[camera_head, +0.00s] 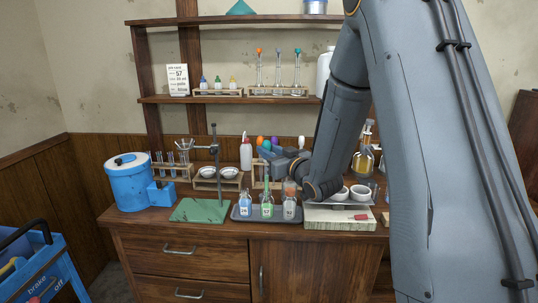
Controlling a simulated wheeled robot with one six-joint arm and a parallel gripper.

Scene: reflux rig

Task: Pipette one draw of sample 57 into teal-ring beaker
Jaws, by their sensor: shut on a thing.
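My gripper (272,154) is over the tray in the middle of the bench, reaching in from the right. It is shut on what looks like a pipette, mostly hidden by the jaws. A thin upright stem shows below the jaws, above the green middle bottle (267,208); I cannot tell whether it is inside. That bottle stands in a dark tray (238,217) between a bottle marked 24 (245,206) and an orange-topped bottle (290,208). The number on the middle label is too small to read. I cannot make out a teal-ring beaker.
Coloured bulbs (261,140) show behind my gripper. A card (178,79) on the shelf reads 57.

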